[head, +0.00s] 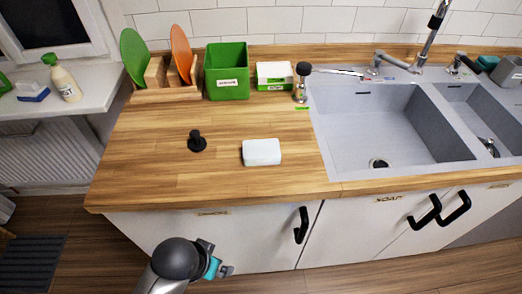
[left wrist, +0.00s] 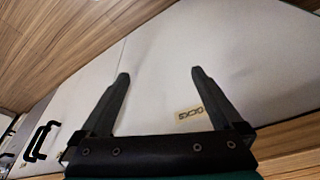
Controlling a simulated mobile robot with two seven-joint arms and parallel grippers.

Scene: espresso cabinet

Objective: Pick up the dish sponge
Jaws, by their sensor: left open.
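A white block with rounded corners (head: 261,152) lies flat near the front of the wooden counter, left of the sink. It looks like a sponge, but its texture is too small to tell. A small blue and white block (head: 32,93) on the windowsill at the far left is also sponge-like. My left gripper (head: 222,269) is in front of the cabinet, below the counter edge and apart from both blocks. In the left wrist view the left gripper (left wrist: 158,73) is open and empty, facing the pale cabinet front. My right gripper is not in view.
A black stopper-like object (head: 197,141) stands left of the white block. A green bin (head: 227,71), a rack with boards (head: 166,92) and a green-white box (head: 275,76) line the back. A double sink (head: 385,125) is right. Black handles (head: 301,226) project from the cabinet.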

